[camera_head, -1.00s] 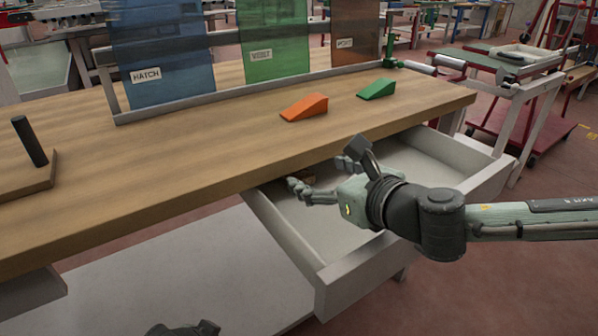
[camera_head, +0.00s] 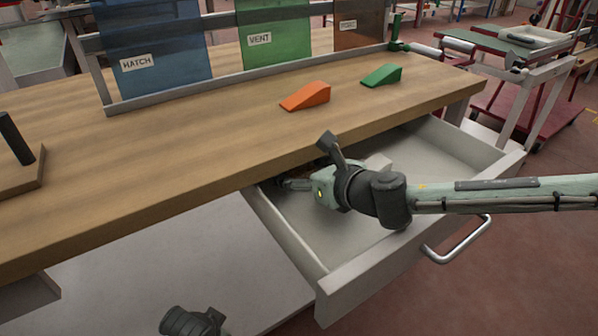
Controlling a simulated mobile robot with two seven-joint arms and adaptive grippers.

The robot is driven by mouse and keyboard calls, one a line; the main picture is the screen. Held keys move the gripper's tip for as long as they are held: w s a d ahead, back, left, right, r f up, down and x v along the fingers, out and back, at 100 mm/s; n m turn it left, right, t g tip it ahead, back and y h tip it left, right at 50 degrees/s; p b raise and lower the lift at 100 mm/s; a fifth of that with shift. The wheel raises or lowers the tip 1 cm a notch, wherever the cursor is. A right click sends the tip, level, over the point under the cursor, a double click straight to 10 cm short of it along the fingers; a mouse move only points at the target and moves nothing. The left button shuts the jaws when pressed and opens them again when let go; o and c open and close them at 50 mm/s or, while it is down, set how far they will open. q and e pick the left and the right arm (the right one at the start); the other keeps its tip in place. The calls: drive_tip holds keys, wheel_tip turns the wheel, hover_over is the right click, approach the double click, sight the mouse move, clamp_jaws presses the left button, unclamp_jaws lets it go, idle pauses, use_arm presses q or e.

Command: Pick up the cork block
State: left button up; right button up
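The open white drawer (camera_head: 437,152) sits under the workbench top. My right gripper (camera_head: 290,183) reaches into its left part, close under the bench's front edge. One finger shows pointing left; the other is mostly hidden, so how far it is open is unclear. A small brown patch shows just behind the gripper under the bench edge; I cannot tell whether it is the cork block. The cork block is not clearly visible. A dark part of my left arm shows at the bottom; its fingers are out of view.
An orange wedge (camera_head: 305,96) and a green wedge (camera_head: 381,75) lie on the wooden bench top (camera_head: 190,150). A board with a dark post (camera_head: 16,138) stands at left. Labelled blue, green and brown panels stand in a rack behind. The drawer has a metal handle (camera_head: 458,240).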

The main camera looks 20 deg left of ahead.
drive_tip(key=shift+a, duration=0.1)
drive_tip(key=c, duration=0.9)
